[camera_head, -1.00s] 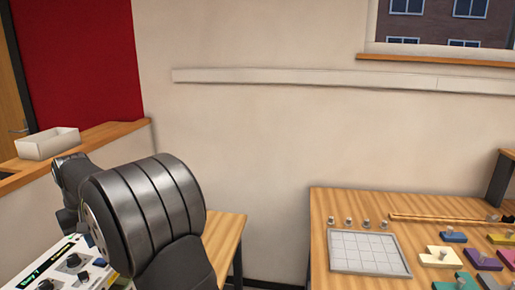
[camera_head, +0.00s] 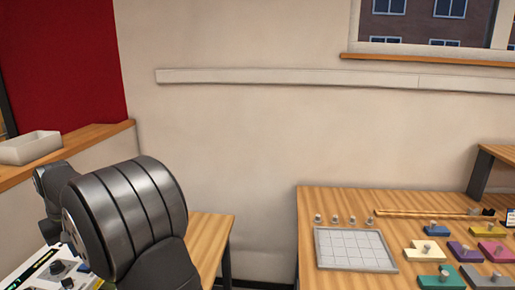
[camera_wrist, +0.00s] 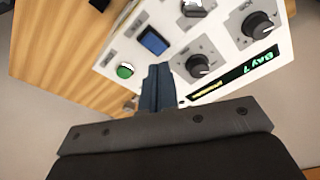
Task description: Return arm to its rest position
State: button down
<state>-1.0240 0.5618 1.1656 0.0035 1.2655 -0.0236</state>
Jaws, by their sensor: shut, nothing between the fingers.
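In the wrist view my gripper (camera_wrist: 157,72) is shut, its fingers together with nothing between them. It points over the edge of a white control panel (camera_wrist: 125,50) with black knobs, a blue button (camera_wrist: 153,41), a green button (camera_wrist: 125,71) and a lit green display (camera_wrist: 245,67). I cannot tell the gap between fingertips and panel. In the head view the panel (camera_head: 25,276) shows at lower left, partly hidden by my dark arm. The gripper is not visible there.
A wooden table (camera_head: 212,232) stands behind my arm. At right, another table (camera_head: 305,215) holds a gridded tray (camera_head: 352,250), small metal pegs and several coloured knobbed blocks. A white box (camera_head: 30,148) sits on a ledge at left.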

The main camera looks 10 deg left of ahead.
notch_tip(320, 180, down, 4)
jog(key=shift+r, duration=0.3)
jog(key=shift+r, duration=4.55)
jog(key=s+d+r+n+t+y, duration=0.1)
jog(key=s+d+r+y, duration=0.2)
jog(key=d+r, duration=0.6)
jog(key=shift+s+d+r+y, duration=0.3)
jog(key=shift+s+d, duration=0.25)
jog(key=shift+d, duration=0.75)
